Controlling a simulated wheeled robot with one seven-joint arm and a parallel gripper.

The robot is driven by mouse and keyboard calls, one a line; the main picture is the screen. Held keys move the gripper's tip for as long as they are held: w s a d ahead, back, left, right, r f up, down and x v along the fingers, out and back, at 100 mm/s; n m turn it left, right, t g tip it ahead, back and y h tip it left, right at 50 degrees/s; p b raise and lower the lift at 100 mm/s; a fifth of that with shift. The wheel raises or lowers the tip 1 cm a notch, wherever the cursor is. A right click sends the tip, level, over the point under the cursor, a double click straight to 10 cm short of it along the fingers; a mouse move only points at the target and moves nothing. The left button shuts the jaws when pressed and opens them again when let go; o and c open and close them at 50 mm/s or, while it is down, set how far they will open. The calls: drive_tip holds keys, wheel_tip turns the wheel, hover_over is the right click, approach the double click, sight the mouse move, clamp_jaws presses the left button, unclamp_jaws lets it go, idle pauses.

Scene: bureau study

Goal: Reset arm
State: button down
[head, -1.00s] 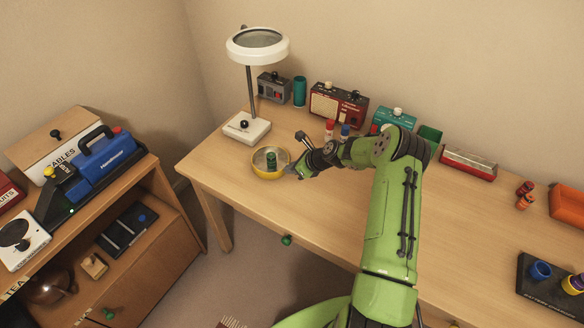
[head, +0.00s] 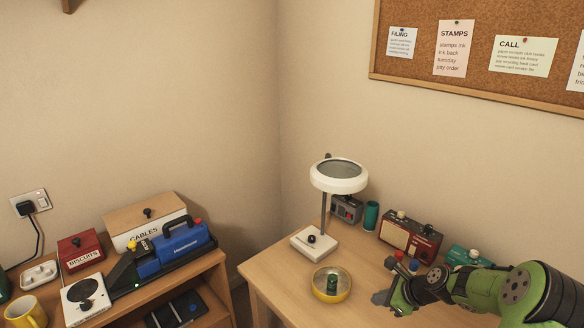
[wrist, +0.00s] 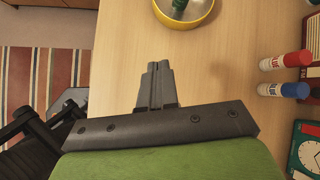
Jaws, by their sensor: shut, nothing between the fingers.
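My gripper (head: 381,298) is at the lower right of the head view, over the desk, to the right of a yellow bowl (head: 344,291). In the wrist view my gripper (wrist: 158,69) shows its two dark fingers together, with nothing between them. The yellow bowl (wrist: 203,20) is cut off at the top of that view, apart from the fingertips. A green object (head: 332,284) stands in the bowl. My green arm reaches in from the lower right of the head view, bent at its joints.
A magnifier lamp (head: 338,176) stands behind the bowl. A red radio (head: 410,238) is along the wall. A low shelf (head: 215,270) is at left.

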drive_tip(key=s+a+r+n+g+h, duration=0.1)
drive_tip(key=s+a+r+n+h, duration=0.1)
drive_tip(key=s+a+r+n, duration=0.45)
drive_tip(key=s+a+r+n+g+h, duration=0.1)
drive_tip(key=s+a+r+n+h, duration=0.15)
drive_tip(key=s+r+n, duration=0.4)
drive_tip(key=s+a+r+n, duration=0.1)
drive_tip(key=s+r+n, duration=0.2)
drive_tip(key=s, duration=0.3)
drive_tip(key=s+a+r+n+t, duration=0.1)
drive_tip(key=s+r+n, duration=0.2)
drive_tip(key=s+n, duration=0.2)
drive_tip(key=s+a+r+n, duration=0.1)
drive_tip(key=s+r+n, duration=0.2)
drive_tip(key=s, duration=0.3)
drive_tip(key=shift+s+a+n+t+h, duration=0.35)
drive_tip(key=shift+s+n+t, duration=0.05)
drive_tip(key=shift+r, duration=0.15)
